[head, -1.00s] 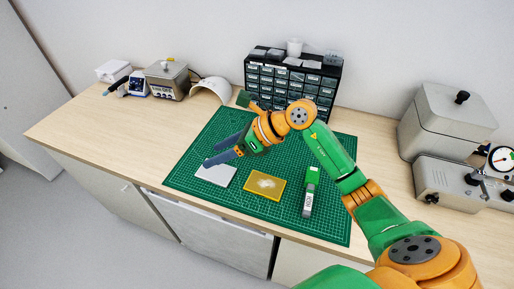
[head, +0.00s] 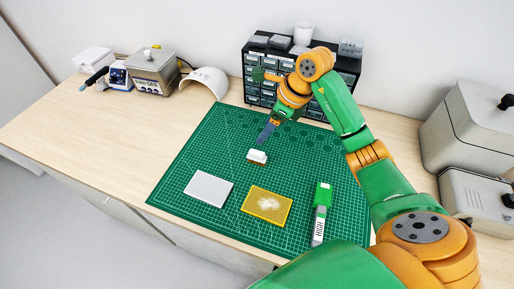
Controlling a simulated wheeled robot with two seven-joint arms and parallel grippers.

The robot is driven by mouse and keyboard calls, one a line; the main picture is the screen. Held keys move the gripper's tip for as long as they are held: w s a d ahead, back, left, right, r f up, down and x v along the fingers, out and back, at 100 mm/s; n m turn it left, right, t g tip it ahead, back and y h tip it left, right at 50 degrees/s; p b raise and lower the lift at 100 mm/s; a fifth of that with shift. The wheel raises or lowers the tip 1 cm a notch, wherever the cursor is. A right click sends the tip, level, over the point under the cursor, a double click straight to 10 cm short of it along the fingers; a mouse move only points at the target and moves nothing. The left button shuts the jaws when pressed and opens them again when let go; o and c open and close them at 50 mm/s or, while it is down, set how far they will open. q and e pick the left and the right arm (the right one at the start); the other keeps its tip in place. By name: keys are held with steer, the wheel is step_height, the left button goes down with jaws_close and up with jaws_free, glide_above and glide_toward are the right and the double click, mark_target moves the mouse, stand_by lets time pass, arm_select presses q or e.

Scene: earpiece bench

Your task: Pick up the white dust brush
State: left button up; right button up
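A small white brush-like block (head: 257,155) with a brown lower edge lies on the green cutting mat (head: 215,150), near its middle; I take it to be the white dust brush. My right gripper (head: 266,134) reaches down from behind it, with its blue-grey fingertips just beyond the brush's far end. The fingers line up in this view, so their opening is hidden, and I cannot tell whether they touch the brush. My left gripper is not in view.
A light grey plate (head: 208,189), a yellow tray with white dust (head: 266,205) and a green-and-grey tool labelled HIGH (head: 320,212) lie nearer on the mat. A black drawer cabinet (head: 257,80) stands behind my arm. A white curved shell (head: 206,82) is at back left.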

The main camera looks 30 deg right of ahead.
mark_target(259, 153)
step_height(259, 153, down, 6)
steer(key=b, duration=0.5)
steer(key=shift+f+b, duration=0.25)
steer(key=shift+b, duration=0.1)
steer(key=p+x, duration=0.3)
steer(key=x, duration=0.3)
steer(key=shift+a, duration=0.2)
steer(key=shift+w+a+f, duration=0.1)
steer(key=shift+w+f, duration=0.05)
steer(key=shift+f, duration=0.3)
jaws_close()
